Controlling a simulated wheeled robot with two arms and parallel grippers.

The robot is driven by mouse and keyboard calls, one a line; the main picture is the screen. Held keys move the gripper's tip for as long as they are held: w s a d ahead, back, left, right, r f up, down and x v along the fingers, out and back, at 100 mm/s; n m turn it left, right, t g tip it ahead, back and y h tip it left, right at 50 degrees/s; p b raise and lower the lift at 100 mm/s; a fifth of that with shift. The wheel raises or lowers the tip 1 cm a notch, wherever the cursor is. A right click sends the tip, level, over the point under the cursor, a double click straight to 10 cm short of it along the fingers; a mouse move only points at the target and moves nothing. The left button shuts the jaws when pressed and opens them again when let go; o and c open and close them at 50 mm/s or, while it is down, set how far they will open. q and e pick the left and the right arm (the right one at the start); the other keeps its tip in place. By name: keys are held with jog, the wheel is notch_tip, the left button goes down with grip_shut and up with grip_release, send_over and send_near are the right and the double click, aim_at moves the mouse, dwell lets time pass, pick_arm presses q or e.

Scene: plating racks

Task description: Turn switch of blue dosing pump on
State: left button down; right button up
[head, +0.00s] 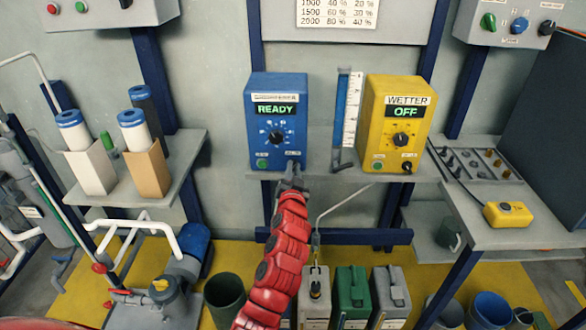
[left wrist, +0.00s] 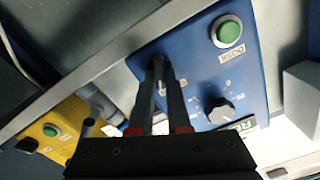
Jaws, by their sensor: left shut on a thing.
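The blue dosing pump (head: 259,140) stands on the wall shelf, its green display reading READY. A round dial, a green button (head: 262,163) and a small switch at the lower right are on its front. My left gripper (head: 293,172) is at that lower right corner, its fingers close together and shut on the switch. In the left wrist view my left gripper (left wrist: 165,68) reaches the blue panel (left wrist: 192,62), with the green button (left wrist: 229,31) and the dial (left wrist: 221,110) clear of it. The fingers hide most of the switch, so its position cannot be read. My right gripper is not in view.
A yellow pump (head: 379,128) marked WETTER, reading OFF, stands to the right, past a clear scaled tube (head: 346,120). The shelf edge (head: 330,177) runs just below the pumps. Several canisters (head: 352,290) stand below. A yellow box (head: 507,213) lies on the right bench.

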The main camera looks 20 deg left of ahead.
pick_arm(q)
jog(key=shift+m, duration=0.8)
jog(key=shift+f, duration=0.1)
jog(key=c, duration=0.9)
grip_release()
jog(key=shift+s+d, duration=0.1)
jog(key=v, duration=1.7)
jog(key=shift+s+b, duration=0.15)
jog(key=shift+b, duration=0.2)
